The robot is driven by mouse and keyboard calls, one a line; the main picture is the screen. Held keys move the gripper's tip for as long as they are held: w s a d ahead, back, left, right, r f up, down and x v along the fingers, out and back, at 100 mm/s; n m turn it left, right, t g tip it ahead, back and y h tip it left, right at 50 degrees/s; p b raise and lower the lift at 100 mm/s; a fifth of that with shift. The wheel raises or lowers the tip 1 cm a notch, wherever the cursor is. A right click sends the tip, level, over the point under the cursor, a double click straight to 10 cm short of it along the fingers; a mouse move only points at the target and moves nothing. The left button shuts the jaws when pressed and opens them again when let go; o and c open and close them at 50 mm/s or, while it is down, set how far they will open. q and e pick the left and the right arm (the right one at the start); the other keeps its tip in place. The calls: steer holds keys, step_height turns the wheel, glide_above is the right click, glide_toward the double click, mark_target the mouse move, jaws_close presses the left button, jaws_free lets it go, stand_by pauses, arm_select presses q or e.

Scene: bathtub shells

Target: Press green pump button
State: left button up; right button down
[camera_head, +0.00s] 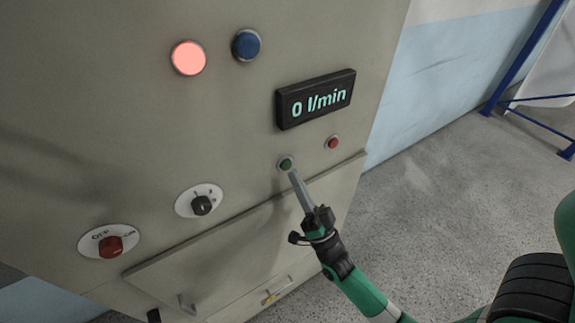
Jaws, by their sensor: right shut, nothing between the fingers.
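The small green button (285,163) sits on the beige machine panel, below the black display (316,98) that reads "0 l/min". My right gripper (292,174) is shut and empty. Its fingertips are just below and right of the green button, very near it; I cannot tell whether they touch. A small red button (332,142) is to the right of the green one. My left gripper is not in view.
A lit red lamp (188,58) and a blue button (246,45) are higher on the panel. A black knob (202,204) and a red rotary switch (110,246) are lower left. A ledge (150,269) juts out below the buttons. Open grey floor (440,190) lies right.

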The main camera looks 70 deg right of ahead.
stand_by(0.4)
steer(key=shift+w+d, duration=0.25)
steer(key=shift+w, duration=0.15)
steer(key=shift+w+d+b, duration=0.25)
steer(key=shift+w+b, duration=0.05)
steer(key=shift+b, duration=0.15)
stand_by(0.5)
steer(key=shift+s+a, duration=0.5)
steer(key=shift+s, duration=0.15)
steer(key=s+a, duration=0.2)
steer(key=s+p, duration=0.1)
steer(key=s, duration=0.1)
steer(key=shift+s+a, duration=0.1)
steer(key=shift+a, duration=0.3)
